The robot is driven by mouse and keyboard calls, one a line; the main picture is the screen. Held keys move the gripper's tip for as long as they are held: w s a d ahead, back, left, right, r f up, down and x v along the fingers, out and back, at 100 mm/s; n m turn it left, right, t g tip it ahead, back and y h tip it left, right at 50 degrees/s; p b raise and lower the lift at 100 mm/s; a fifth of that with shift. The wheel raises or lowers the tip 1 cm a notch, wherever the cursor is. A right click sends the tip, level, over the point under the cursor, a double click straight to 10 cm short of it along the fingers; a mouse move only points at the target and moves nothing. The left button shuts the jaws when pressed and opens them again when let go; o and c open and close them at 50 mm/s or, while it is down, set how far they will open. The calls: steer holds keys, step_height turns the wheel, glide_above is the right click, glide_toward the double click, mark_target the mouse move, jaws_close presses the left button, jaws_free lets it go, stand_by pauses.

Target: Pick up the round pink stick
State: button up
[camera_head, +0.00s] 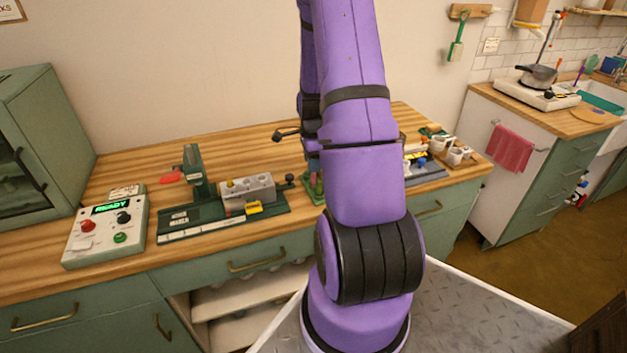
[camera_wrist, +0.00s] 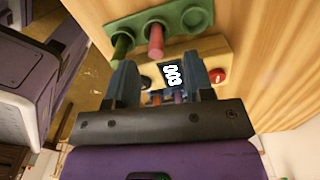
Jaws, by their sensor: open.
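The pink stick (camera_wrist: 156,40) stands in the middle hole of a green holder (camera_wrist: 175,19) in the wrist view. It looks round, with a flat end towards the camera. A dark green stick (camera_wrist: 122,44) is in the hole to its left, and the hole on its right looks empty. My gripper (camera_wrist: 161,70) is open, its two fingers apart below the holder in the picture, with the pink stick beyond the gap between them and not touching. In the head view the holder (camera_head: 314,187) is partly hidden by my arm, and my gripper cannot be made out clearly.
A wooden box with a display and red knob (camera_wrist: 217,75) lies close behind my fingers in the wrist view. Left on the table are a green press fixture (camera_head: 193,175) and a control box (camera_head: 105,231). Small cups (camera_head: 454,156) stand at the right.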

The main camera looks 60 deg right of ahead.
mark_target(313, 176)
steer(key=shift+s+a+f, duration=0.1)
steer(key=shift+s+f, duration=0.05)
steer(key=shift+f, duration=1.35)
steer(key=shift+s+f, duration=0.1)
steer(key=shift+f, duration=1.4)
steer(key=shift+c, duration=0.4)
jaws_close()
